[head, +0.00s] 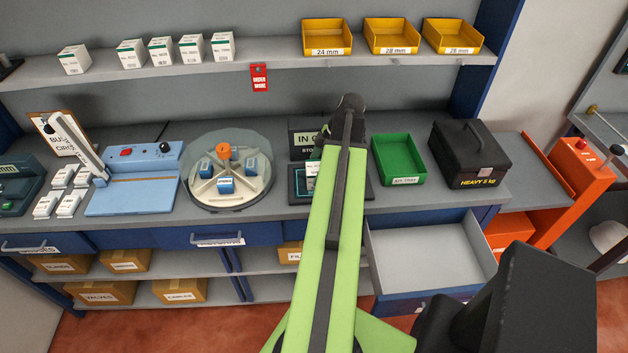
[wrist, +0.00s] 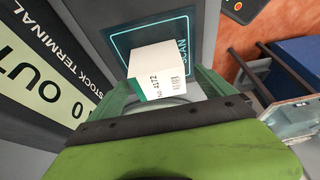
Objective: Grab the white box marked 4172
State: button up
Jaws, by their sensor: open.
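The white box marked 4172 (wrist: 160,68) sits on the dark scan pad (wrist: 197,25) in the wrist view. Its printed face has a green band and a barcode. My gripper (wrist: 166,88) is open, with one green finger at the left of the box and one at the right. I cannot tell whether either finger touches it. In the head view a small part of a white box (head: 312,168) shows at the left of my arm on the pad, the rest hidden by the arm.
A stock terminal (wrist: 50,75) stands beside the pad. A green bin tray (head: 400,160) and a black heavy box (head: 470,153) stand to the right. A round carousel (head: 229,172) is to the left. An open drawer (head: 430,255) juts out below the bench.

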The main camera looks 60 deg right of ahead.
jog(key=b+x, duration=0.3)
jog(key=x, duration=0.1)
jog(key=shift+w+f, duration=0.1)
jog(key=shift+f, duration=0.15)
jog(key=shift+r, duration=0.2)
jog(key=c, duration=1.9)
